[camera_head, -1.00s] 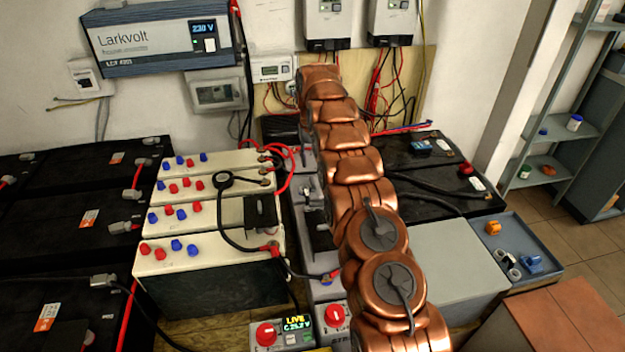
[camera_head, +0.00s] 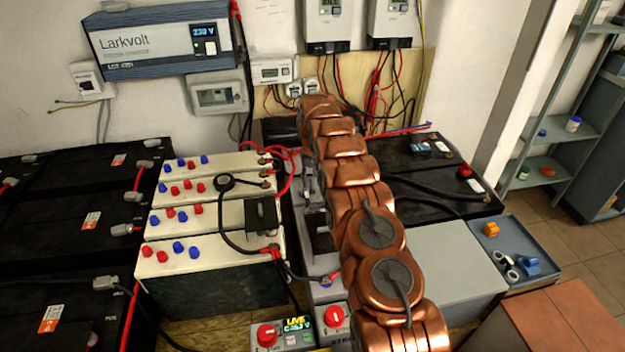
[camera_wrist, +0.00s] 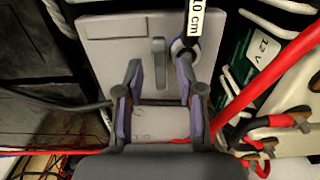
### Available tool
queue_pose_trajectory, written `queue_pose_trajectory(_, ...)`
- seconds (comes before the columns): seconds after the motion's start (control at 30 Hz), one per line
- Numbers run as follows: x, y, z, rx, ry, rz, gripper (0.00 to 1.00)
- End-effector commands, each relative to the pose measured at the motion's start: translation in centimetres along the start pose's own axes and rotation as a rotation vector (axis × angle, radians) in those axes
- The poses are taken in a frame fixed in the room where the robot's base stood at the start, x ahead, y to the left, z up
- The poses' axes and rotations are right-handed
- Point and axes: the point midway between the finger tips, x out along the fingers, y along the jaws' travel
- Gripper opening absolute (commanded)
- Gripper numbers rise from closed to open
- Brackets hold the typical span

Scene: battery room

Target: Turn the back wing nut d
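My gripper (camera_wrist: 160,88) shows in the wrist view with its two fingers apart and a clear gap between them. Nothing is seen held in the gap. A grey plate-like housing (camera_wrist: 110,42) lies ahead of the fingertips. A narrow upright grey piece (camera_wrist: 159,62) stands on it, just beyond the gap and roughly centred; I cannot tell whether it is the back wing nut.
In the wrist view a thick red cable (camera_wrist: 270,75) runs close on the right and a dark cable (camera_wrist: 60,102) on the left. In the head view, cream batteries (camera_head: 205,225) with red and blue caps stand left of my arm. A blue tray (camera_head: 555,275) lies at right.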

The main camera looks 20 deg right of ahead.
Motion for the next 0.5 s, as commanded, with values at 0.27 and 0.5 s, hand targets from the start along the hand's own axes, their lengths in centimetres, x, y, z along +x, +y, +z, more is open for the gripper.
queue_pose_trajectory(0.27, 0.36, -0.01, 0.02, 0.0, 0.0, 0.0, 0.38)
queue_pose_trajectory(0.5, 0.37, -0.02, 0.04, 0.0, -0.001, 0.0, 0.14)
